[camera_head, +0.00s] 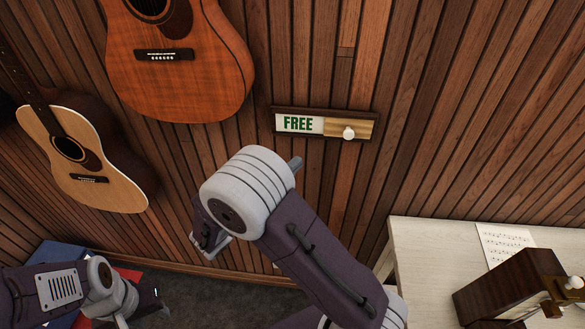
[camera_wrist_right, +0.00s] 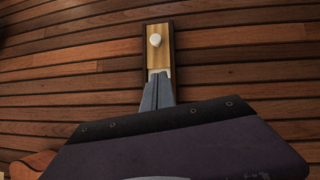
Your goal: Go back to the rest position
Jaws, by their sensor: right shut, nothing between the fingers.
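My right arm rises from the bottom of the head view, and its shut, empty gripper (camera_head: 297,162) shows only as a grey tip behind the rounded wrist. In the right wrist view the right gripper (camera_wrist_right: 158,82) has its fingers together, pointing at a wall sign (camera_wrist_right: 159,58). They cover part of the sign's white panel; whether they touch it I cannot tell. My left gripper (camera_head: 140,308) is low at the left of the head view, small and partly cut off by the bottom edge.
The sign (camera_head: 303,124) reads FREE, with a white knob (camera_head: 348,133) on its right. Two guitars, reddish (camera_head: 180,75) and pale (camera_head: 85,165), hang at left. A pale table (camera_head: 425,255) at right bears a paper sheet (camera_head: 502,240) and a dark wooden box (camera_head: 510,288).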

